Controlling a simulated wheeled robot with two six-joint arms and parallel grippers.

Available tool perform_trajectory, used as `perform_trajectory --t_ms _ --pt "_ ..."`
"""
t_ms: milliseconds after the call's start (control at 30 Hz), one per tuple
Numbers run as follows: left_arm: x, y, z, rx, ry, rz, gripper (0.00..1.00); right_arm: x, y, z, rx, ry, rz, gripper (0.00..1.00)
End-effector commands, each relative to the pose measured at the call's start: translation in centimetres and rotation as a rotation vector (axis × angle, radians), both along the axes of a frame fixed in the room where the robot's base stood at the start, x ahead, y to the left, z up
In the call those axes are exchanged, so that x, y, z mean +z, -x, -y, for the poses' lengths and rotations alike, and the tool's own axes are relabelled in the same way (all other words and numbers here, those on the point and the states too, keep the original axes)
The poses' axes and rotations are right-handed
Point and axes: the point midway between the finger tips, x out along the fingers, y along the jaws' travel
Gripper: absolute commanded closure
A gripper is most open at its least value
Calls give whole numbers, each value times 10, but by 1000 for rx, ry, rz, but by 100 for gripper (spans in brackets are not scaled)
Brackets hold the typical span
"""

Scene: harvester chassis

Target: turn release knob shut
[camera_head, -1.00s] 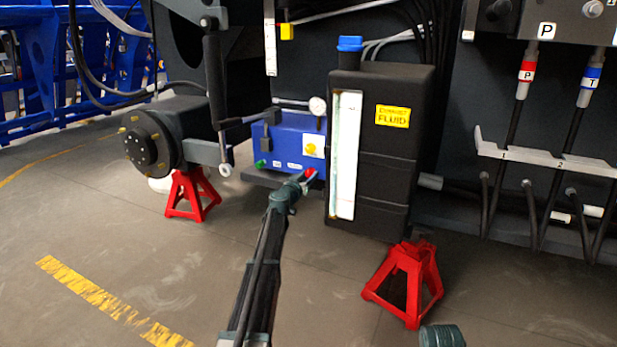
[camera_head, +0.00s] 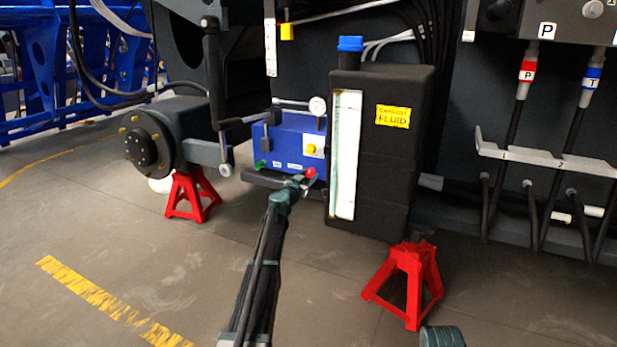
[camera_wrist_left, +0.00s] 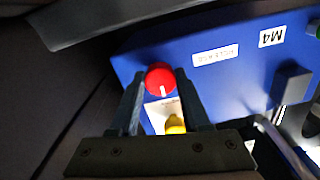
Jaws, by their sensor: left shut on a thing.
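The red knob (camera_head: 311,173) sits at the lower right of the blue box (camera_head: 285,142), beside the black fluid tank. In the left wrist view the red knob (camera_wrist_left: 160,78) has a white line on it and lies between my fingertips. My left gripper (camera_head: 307,177) reaches up to it from below and is shut on it. A yellow knob (camera_head: 310,149) on a white plate is just above; it also shows in the left wrist view (camera_wrist_left: 175,124), between the fingers.
The black tank (camera_head: 385,170) stands close to the right of the red knob. Red jack stands (camera_head: 192,195) are on the floor at left and right (camera_head: 407,285). A pressure gauge (camera_head: 317,106) is above the box.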

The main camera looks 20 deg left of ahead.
Motion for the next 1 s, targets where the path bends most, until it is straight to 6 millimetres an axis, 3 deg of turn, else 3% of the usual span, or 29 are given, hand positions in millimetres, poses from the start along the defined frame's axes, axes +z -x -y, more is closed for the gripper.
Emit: perform_trajectory --t_ms 67,100,267,667,867,1000 --pt "-1 1 1 -2 -5 -1 100 0 0 0 0 0 0 50" --pt "-1 1 1 -2 -4 -1 50 0 0 0 0 0 0 50" --pt "0 1 1 -1 -3 0 23 0 0 0 0 0 0 50" --pt "0 4 0 0 -1 0 23 0 0 0 0 0 0 50" --pt "0 25 1 1 -1 -1 23 0 0 0 0 0 0 50" --pt "0 50 2 2 -1 -1 23 0 0 0 0 0 0 50"
